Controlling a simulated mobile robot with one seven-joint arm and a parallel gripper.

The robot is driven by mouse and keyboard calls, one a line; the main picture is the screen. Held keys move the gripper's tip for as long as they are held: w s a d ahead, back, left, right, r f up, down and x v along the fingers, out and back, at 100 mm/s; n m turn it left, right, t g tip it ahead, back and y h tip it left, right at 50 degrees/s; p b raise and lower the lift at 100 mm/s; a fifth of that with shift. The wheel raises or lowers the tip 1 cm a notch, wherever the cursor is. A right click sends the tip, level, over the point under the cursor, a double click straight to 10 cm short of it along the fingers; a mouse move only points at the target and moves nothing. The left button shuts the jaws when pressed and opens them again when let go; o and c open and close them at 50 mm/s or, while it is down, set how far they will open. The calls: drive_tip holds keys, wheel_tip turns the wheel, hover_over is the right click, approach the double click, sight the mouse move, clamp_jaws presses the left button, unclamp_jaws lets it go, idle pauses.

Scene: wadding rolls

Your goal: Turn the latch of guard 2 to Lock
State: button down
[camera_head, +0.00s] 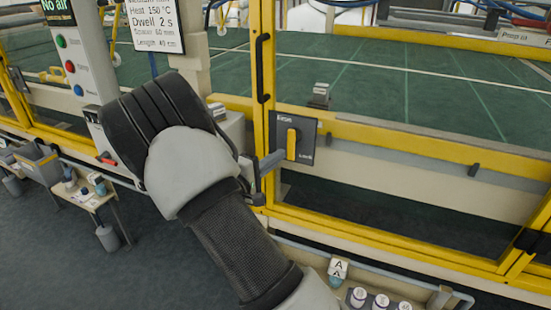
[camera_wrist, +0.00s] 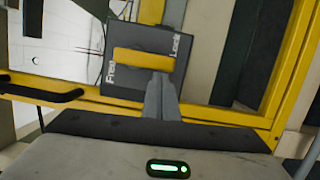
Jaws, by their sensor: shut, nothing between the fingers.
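The latch is a dark plate (camera_head: 309,131) with a yellow handle (camera_head: 292,145) on the yellow guard frame. In the head view the handle stands upright, with "Free" at the plate's top and "Lock" near its lower right. In the wrist view the handle (camera_wrist: 140,60) lies across the plate (camera_wrist: 118,37), with "Free" at left and "Lock" at right. My gripper (camera_head: 282,156) is shut and empty, its tips beside the handle's lower part. In the wrist view my gripper (camera_wrist: 162,78) overlaps the handle's Lock-side end; I cannot tell whether it touches. No guard number is readable.
A black pull handle (camera_head: 263,68) is on the yellow post above left of the latch. A yellow rail (camera_head: 400,140) runs right from it. A control panel (camera_head: 70,60) stands at left. Small containers (camera_head: 380,300) sit at the bottom right.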

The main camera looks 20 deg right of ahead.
idle(0.3)
drive_tip(key=s+a, duration=0.2)
drive_tip(key=a, duration=0.9)
drive_tip(key=shift+s+a, duration=0.2)
